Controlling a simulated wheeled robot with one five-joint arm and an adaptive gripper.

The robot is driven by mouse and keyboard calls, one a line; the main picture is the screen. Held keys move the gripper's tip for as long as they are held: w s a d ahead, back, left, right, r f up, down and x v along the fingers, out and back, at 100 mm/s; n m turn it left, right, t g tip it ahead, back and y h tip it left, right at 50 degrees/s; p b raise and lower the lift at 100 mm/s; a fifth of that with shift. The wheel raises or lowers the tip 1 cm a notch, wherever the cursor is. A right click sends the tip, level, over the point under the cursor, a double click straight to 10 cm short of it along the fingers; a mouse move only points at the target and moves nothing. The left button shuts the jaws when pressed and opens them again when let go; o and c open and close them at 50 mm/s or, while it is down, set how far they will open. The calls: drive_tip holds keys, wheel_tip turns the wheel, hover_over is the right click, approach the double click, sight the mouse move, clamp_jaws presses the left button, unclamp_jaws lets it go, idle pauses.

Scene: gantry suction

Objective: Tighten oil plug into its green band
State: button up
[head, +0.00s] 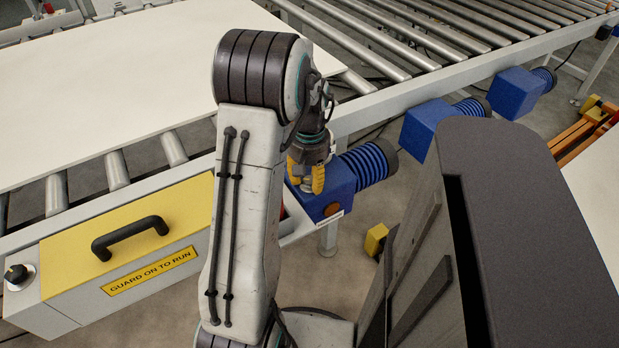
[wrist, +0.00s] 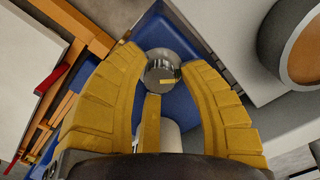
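The oil plug (wrist: 162,70) is a round, shiny metal head with a short yellow mark near its lower edge. It shows in the wrist view against a blue gearbox (wrist: 185,103). My gripper (wrist: 160,58) has its yellow fingers around the plug, with the fingertips against its left and right sides. In the head view my gripper (head: 306,178) points down at the near blue gearbox (head: 325,200), below the conveyor's side rail. The plug is hidden there by the fingers. I see no green band in either view.
The roller conveyor (head: 430,40) runs behind, with a white panel (head: 110,70) on it. A yellow guard box (head: 130,240) with a black handle stands at left. More blue gearboxes (head: 425,125) hang along the rail. A dark cabinet-like shape (head: 520,190) is at right.

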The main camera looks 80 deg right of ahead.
sight(310, 179)
clamp_jaws()
drive_tip(key=shift+m, duration=1.2)
drive_tip(key=shift+o, duration=2)
unclamp_jaws()
wheel_tip(310, 179, up, 12)
